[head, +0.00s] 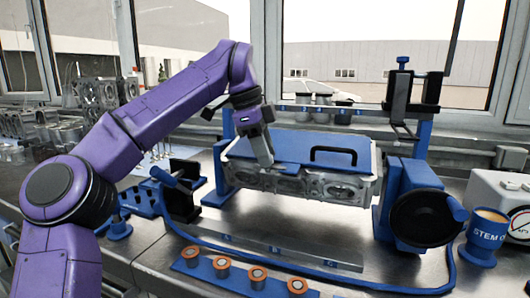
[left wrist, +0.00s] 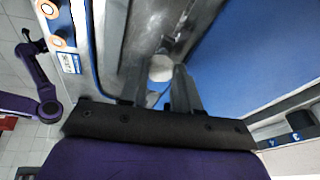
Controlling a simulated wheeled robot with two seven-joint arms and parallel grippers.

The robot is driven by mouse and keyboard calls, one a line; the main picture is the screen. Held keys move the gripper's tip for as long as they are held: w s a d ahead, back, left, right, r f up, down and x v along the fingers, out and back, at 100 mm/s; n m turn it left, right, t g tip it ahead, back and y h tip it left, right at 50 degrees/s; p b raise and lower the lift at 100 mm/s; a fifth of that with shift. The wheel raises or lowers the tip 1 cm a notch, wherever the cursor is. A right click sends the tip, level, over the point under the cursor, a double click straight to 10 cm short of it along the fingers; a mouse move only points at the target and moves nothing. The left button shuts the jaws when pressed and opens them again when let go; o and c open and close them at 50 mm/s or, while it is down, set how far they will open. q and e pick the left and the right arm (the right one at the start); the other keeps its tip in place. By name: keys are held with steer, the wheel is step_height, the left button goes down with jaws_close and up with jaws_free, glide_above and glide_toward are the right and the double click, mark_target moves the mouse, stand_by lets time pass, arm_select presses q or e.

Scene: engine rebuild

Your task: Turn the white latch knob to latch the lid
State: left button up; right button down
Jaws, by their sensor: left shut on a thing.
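The blue lid (head: 300,147) with a black handle (head: 334,155) lies on the grey metal engine block (head: 300,183) in the blue stand. My left gripper (head: 264,160) reaches down at the lid's left part. In the left wrist view the pale, round latch knob (left wrist: 161,68) sits between the tips of my left gripper (left wrist: 166,75), which is shut on it. The lid fills the right of that view (left wrist: 250,50). The knob is hidden by the fingers in the head view. A small dark end of another purple arm (left wrist: 28,36) shows in the left wrist view; its jaws are too small to read.
A blue strip with several orange-topped parts (head: 257,272) lies at the front. A black handwheel (head: 425,217) stands right of the block, beside a blue cup (head: 483,240) and a white gauge box (head: 497,197). A blue clamp (head: 178,190) stands at left.

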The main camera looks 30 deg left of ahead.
arm_select(q)
steer(key=o, duration=1)
steer(key=shift+a, duration=0.15)
steer(key=shift+o, duration=0.2)
steer(key=p+v, duration=0.4)
steer(key=v, duration=0.6)
steer(key=shift+r, duration=0.25)
